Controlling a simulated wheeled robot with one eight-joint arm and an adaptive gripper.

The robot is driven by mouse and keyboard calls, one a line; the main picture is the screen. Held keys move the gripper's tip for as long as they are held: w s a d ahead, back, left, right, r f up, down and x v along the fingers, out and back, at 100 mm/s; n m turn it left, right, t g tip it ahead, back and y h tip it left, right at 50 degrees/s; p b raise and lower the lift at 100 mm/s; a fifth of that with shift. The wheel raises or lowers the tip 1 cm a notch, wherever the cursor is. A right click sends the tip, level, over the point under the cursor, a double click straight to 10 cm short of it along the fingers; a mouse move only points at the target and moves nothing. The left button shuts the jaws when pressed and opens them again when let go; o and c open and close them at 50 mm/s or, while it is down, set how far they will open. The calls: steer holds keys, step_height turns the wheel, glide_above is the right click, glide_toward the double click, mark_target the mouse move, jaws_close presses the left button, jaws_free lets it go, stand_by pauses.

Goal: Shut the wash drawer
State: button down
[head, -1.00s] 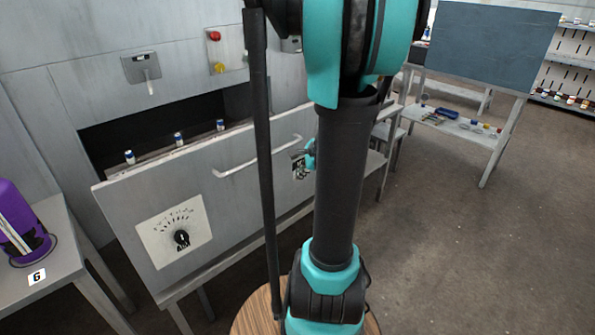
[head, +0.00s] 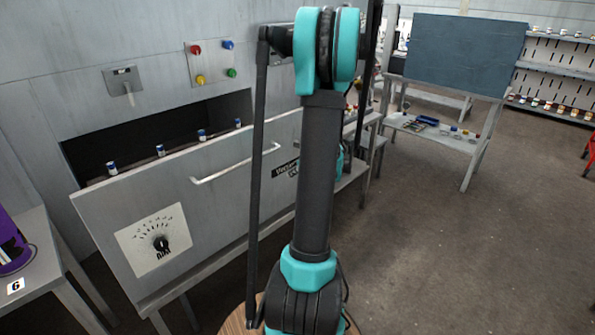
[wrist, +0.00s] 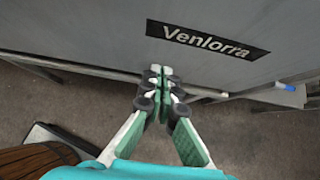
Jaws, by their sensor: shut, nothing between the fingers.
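The wash drawer (head: 175,205) stands open at the left of the head view, its grey front panel pulled out from the wall. Several small blue-capped bottles stand in a row behind the panel's top edge. In the wrist view the drawer panel (wrist: 225,70) shows a black "Venlorra" label. My gripper (wrist: 160,80) is shut and empty, its fingertips in front of the panel below that label. I cannot tell whether they touch it. In the head view my arm hides the gripper.
A purple machine (head: 12,245) stands on a side table (head: 45,265) at the left. A plate with coloured buttons (head: 213,63) is on the wall. A bench with a dark board (head: 463,55) stands at the back right.

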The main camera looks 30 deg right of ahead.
mark_target(277, 175)
steer(key=w, duration=0.1)
steer(key=w+a+f, duration=0.1)
steer(key=w, duration=0.1)
steer(key=w+f, duration=0.1)
steer(key=w, duration=0.1)
steer(key=shift+a+f, duration=0.15)
steer(key=shift+a, duration=0.2)
steer(key=shift+w+a, duration=0.15)
steer(key=shift+w, duration=0.35)
